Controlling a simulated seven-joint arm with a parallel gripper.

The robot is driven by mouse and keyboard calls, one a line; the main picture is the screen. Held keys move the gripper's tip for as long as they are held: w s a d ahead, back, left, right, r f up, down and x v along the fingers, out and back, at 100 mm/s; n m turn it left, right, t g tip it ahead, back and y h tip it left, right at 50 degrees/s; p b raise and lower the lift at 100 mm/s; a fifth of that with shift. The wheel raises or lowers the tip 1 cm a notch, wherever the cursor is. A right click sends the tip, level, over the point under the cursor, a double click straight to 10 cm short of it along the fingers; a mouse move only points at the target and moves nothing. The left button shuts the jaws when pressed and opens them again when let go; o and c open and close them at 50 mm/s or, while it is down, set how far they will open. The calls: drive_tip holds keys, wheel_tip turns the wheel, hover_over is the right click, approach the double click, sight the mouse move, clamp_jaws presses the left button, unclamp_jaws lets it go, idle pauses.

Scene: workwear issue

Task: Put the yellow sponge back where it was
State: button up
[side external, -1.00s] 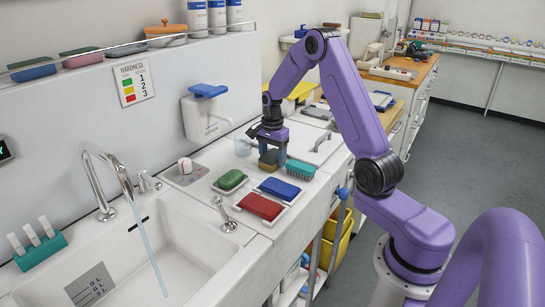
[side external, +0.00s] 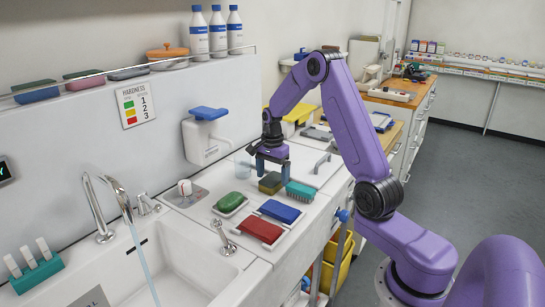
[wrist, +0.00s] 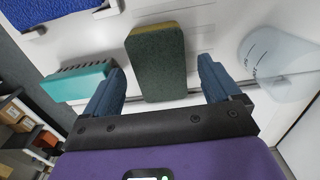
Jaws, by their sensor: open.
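The yellow sponge (side external: 271,183), with a dark green scouring face on top and yellow along its side, lies on the white counter behind the blue sponge and left of the teal brush. In the wrist view my gripper (wrist: 160,72) is open, with a gap between each blue finger and the sponge. What lies under the sponge is hidden.
A teal brush (side external: 300,191) is close on the right. A clear beaker (wrist: 275,62) stands near the other finger. The sink (side external: 180,270) has running water.

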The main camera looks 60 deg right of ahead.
sight(272, 178)
wheel_tip(272, 178, up, 10)
drive_tip(key=s+a+r+n, duration=0.1)
drive_tip(key=s+a+n, duration=0.5)
drive_tip(key=a, duration=0.4)
drive_tip(key=s+a+r+n, duration=0.1)
drive_tip(key=s+a+n, duration=0.2)
drive_tip(key=a+n, duration=0.65)
drive_tip(key=s+a+f+n, duration=0.1)
drive_tip(key=s+a+n, duration=0.2)
drive_tip(key=s+n, duration=0.4)
drive_tip(key=s+a+f+n, duration=0.1)
drive_tip(key=s+a+n, duration=0.2)
drive_tip(key=s+n, duration=0.5)
drive_tip(key=s, duration=0.8)
drive_tip(key=shift+s+f, duration=0.2)
drive_tip(key=shift+c, duration=0.3)
